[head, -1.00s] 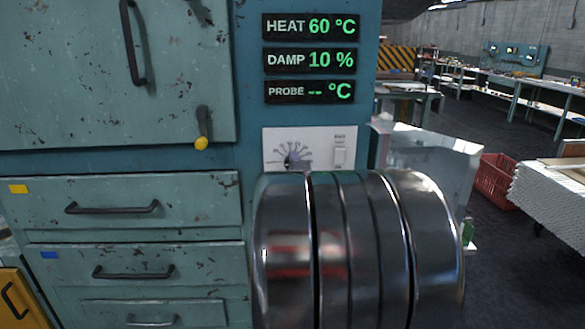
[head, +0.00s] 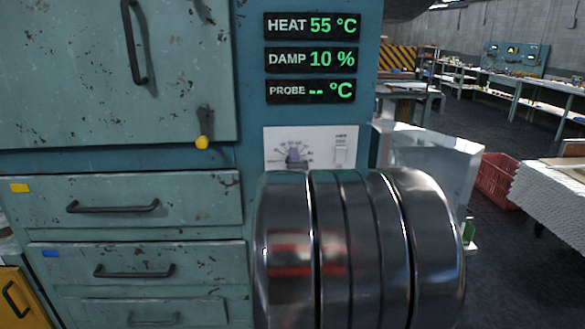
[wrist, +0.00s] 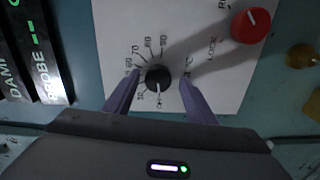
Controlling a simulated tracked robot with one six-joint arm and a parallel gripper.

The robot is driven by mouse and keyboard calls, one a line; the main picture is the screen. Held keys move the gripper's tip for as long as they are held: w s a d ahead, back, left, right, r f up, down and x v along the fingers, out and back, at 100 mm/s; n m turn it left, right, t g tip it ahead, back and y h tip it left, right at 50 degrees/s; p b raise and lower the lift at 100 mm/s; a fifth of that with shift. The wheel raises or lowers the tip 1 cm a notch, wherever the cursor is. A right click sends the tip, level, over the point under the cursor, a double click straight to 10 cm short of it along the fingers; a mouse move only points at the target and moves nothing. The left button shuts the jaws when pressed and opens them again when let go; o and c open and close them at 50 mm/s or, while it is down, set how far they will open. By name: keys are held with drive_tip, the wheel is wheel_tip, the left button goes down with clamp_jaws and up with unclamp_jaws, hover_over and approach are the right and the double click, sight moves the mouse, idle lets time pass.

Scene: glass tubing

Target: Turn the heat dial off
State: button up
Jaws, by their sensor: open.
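The heat dial is a small black knob (wrist: 158,78) on a white panel (wrist: 215,75) with a printed scale. In the wrist view its pale pointer line points down toward a small label at the bottom of the scale. My gripper (wrist: 160,74) is open, its two purple fingers on either side of the dial; I cannot tell whether they touch it. In the head view my arm hides the lower panel, and a purple finger shows at the dial scale. The heat display (head: 312,26) reads 55 °C.
The damp display (head: 312,59) reads 10 %; the probe display (head: 312,91) shows dashes. In the wrist view a red knob (wrist: 250,25) and a brass-coloured knob (wrist: 302,55) stand to the right of the dial. Drawers and a door with dark handles lie left in the head view.

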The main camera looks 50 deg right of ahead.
drive_tip(key=shift+r, duration=0.1)
drive_tip(key=v, duration=1.3)
drive_tip(key=shift+s+a, duration=0.3)
